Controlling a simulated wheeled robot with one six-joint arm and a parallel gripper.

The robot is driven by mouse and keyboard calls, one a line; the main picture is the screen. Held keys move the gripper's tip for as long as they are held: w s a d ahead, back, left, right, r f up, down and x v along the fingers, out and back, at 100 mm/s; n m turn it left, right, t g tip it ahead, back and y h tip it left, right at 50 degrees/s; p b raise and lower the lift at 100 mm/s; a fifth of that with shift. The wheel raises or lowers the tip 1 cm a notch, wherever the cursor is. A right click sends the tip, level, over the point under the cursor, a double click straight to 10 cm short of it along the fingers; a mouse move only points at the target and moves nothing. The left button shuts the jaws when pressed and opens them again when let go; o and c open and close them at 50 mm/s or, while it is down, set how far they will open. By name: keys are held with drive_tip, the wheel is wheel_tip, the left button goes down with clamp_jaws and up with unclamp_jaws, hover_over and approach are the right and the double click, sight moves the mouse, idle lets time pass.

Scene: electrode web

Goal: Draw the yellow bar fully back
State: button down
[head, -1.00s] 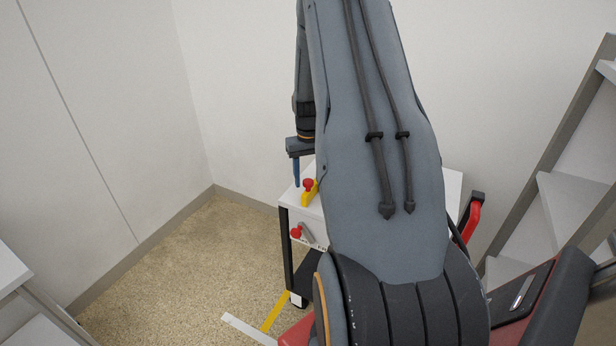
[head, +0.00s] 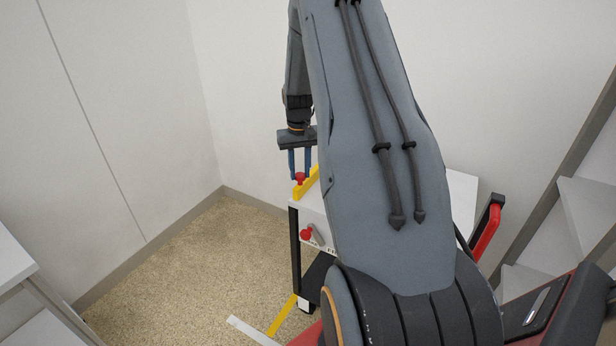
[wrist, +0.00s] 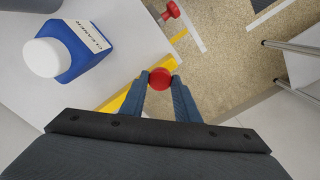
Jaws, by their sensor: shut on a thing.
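The yellow bar (head: 306,184) lies along the left edge of the white cart top and carries a red knob (head: 300,177). In the wrist view the yellow bar (wrist: 128,84) runs along the cart edge beside my fingers, partly hidden by them. My gripper (head: 300,173) points down at the bar. In the wrist view its blue fingertips (wrist: 160,80) are shut on the red knob (wrist: 160,78), one on each side. My arm hides much of the cart in the head view.
A blue CLEANER bottle with a white cap (wrist: 80,52) stands on the cart top (wrist: 112,20) close to the bar. A second red knob (head: 305,234) with a grey lever is on the cart's side below. Yellow and white strips mark the floor. A shelf stands at right.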

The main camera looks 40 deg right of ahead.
drive_tip(key=shift+w, duration=0.2)
drive_tip(key=c, duration=1.4)
unclamp_jaws()
drive_tip(key=shift+w+a, duration=0.1)
drive_tip(key=shift+a, duration=0.1)
drive_tip(key=shift+o, duration=0.2)
drive_tip(key=shift+d, duration=0.1)
drive_tip(key=shift+r, duration=0.1)
drive_tip(key=shift+r, duration=0.25)
drive_tip(key=shift+r+b, duration=1.1)
drive_tip(key=shift+r, duration=2.5)
